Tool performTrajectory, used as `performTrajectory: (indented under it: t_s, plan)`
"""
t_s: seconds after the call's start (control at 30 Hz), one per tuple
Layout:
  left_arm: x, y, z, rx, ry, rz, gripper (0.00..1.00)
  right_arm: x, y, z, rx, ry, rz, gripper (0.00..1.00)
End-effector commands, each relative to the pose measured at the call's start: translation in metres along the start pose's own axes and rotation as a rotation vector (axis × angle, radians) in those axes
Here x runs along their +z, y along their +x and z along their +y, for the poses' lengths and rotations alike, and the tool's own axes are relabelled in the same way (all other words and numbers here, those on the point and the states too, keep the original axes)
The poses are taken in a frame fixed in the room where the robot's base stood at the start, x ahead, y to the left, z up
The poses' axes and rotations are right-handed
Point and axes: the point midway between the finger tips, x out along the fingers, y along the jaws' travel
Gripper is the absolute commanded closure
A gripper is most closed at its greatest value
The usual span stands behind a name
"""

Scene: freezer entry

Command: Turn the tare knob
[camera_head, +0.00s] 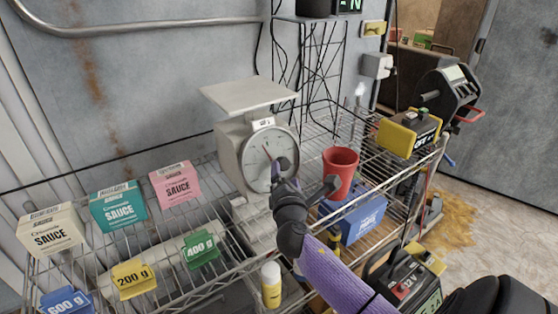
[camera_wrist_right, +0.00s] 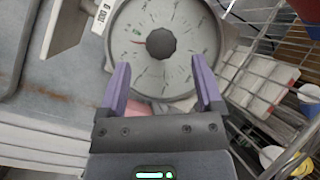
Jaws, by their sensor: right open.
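The white scale (camera_head: 238,135) stands on the wire shelf with a flat pan on top and a round dial (camera_head: 255,150) facing me. In the right wrist view the dark tare knob (camera_wrist_right: 161,43) sits at the centre of the dial (camera_wrist_right: 180,72), with a short red pointer at its left. My right gripper (camera_head: 281,178) is in front of the dial's lower right. Its two purple fingers (camera_wrist_right: 160,62) are open, one on each side below the knob, with nothing held between them. I cannot tell how far the fingertips are from the dial. My left gripper is not in view.
A red cup (camera_head: 341,170) stands close to the right of my gripper, above a blue box (camera_head: 362,215). Sauce boxes (camera_head: 117,205) and weight tags (camera_head: 133,279) stand on the left shelf. A yellow-black device (camera_head: 409,133) sits at the right.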

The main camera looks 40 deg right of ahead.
Motion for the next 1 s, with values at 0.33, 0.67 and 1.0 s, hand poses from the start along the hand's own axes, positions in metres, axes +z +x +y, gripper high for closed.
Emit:
performTrajectory:
  t_s: [0.33, 0.67, 1.0]
  plan:
    - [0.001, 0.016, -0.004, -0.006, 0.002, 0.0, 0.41, -0.001, 0.055, -0.002, -0.002, 0.002, 0.001, 0.16]
    - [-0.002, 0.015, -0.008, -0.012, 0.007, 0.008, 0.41, -0.001, 0.057, -0.001, -0.002, 0.003, 0.003, 0.26]
    - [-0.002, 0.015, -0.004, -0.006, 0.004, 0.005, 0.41, -0.001, 0.057, -0.001, -0.002, 0.003, 0.003, 0.98]
